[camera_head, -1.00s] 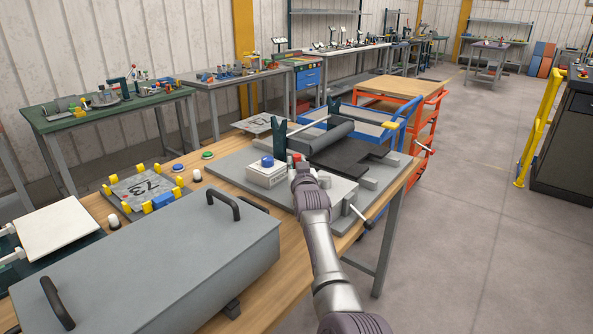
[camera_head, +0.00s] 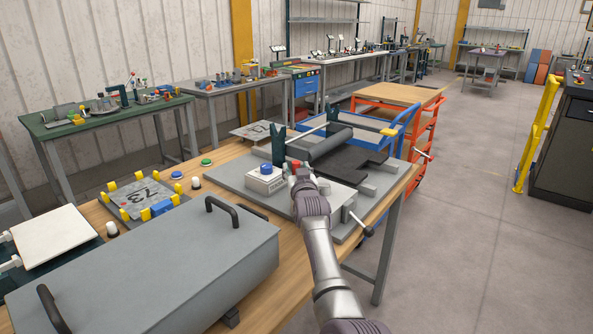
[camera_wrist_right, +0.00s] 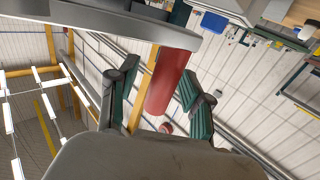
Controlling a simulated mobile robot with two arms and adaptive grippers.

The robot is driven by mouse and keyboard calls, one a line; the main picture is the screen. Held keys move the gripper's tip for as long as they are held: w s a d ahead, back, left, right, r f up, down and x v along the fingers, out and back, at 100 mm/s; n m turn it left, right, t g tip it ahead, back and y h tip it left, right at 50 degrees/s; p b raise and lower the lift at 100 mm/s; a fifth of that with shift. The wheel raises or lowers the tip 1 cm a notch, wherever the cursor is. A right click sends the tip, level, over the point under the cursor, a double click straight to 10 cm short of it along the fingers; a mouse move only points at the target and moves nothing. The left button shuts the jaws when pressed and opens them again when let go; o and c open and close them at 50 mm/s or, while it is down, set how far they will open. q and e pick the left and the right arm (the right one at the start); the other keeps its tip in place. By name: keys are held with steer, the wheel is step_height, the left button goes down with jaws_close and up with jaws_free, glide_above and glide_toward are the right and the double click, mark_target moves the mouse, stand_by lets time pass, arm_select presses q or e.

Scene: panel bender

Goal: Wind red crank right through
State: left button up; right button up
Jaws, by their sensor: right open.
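The red crank handle (camera_wrist_right: 172,80) stands out from a grey crank arm (camera_wrist_right: 110,18) in the right wrist view. My right gripper (camera_wrist_right: 158,76) is open, with one green-padded finger on each side of the red handle. A gap shows on the left side; whether the right finger touches it I cannot tell. In the head view my right gripper (camera_head: 303,176) is at the bender, just right of the white box with a blue button (camera_head: 265,178). Only a small red bit of the crank (camera_head: 296,164) shows there; my gripper hides the rest. My left gripper is not in view.
The bender has a dark roller (camera_head: 330,142) and a grey base plate (camera_head: 225,172) on the wooden bench. A grey lidded box (camera_head: 150,270) fills the near left. Open floor lies right.

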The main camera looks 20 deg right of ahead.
steer(key=shift+s+f, duration=0.1)
steer(key=shift+s, duration=0.1)
steer(key=s+a, duration=0.1)
steer(key=s, duration=0.6)
